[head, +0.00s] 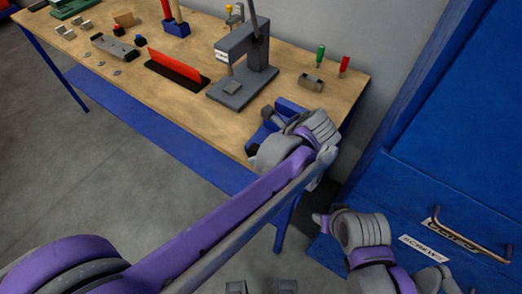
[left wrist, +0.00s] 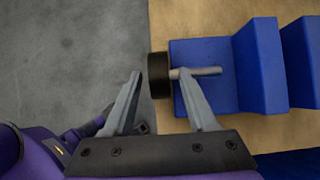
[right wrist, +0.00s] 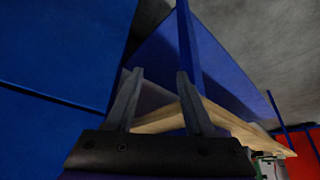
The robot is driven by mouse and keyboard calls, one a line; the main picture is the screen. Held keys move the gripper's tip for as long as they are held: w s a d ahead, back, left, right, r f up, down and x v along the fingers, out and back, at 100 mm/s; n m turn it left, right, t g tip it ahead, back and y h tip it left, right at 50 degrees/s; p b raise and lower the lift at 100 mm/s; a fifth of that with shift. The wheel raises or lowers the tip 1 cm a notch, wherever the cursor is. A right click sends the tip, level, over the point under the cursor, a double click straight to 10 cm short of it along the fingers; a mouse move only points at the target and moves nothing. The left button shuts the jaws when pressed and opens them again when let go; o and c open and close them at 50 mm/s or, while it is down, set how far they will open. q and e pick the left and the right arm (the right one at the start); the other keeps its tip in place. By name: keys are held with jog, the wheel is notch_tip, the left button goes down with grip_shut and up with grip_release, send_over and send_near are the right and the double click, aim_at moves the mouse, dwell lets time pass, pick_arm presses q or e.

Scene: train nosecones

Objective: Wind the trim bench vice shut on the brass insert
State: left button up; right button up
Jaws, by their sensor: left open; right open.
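The blue bench vice (head: 290,105) stands at the right front corner of the workbench, partly hidden by my left wrist. In the left wrist view the vice (left wrist: 254,80) shows its blue body, a black round knob (left wrist: 158,75) and a grey rod (left wrist: 208,71). A gap shows between its two blue blocks. My left gripper (left wrist: 160,76) is open, its fingertips on either side of the knob in that picture; contact cannot be told. I cannot make out the brass insert. My right gripper (right wrist: 155,76) is open and empty, below and beside the bench.
A grey arbor press (head: 245,60), a red strip in a black holder (head: 178,68) and a small grey block (head: 311,82) stand on the workbench (head: 210,110). A blue cabinet (head: 440,130) with a handled drawer is at the right, near my right arm.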

pick_arm(q)
jog(key=v, duration=1)
jog(key=shift+d+r, duration=0.25)
jog(key=shift+r, duration=0.05)
pick_arm(e)
jog(key=shift+r, duration=0.25)
pick_arm(q)
jog(key=shift+s, duration=0.15)
pick_arm(e)
jog(key=shift+o, duration=0.4)
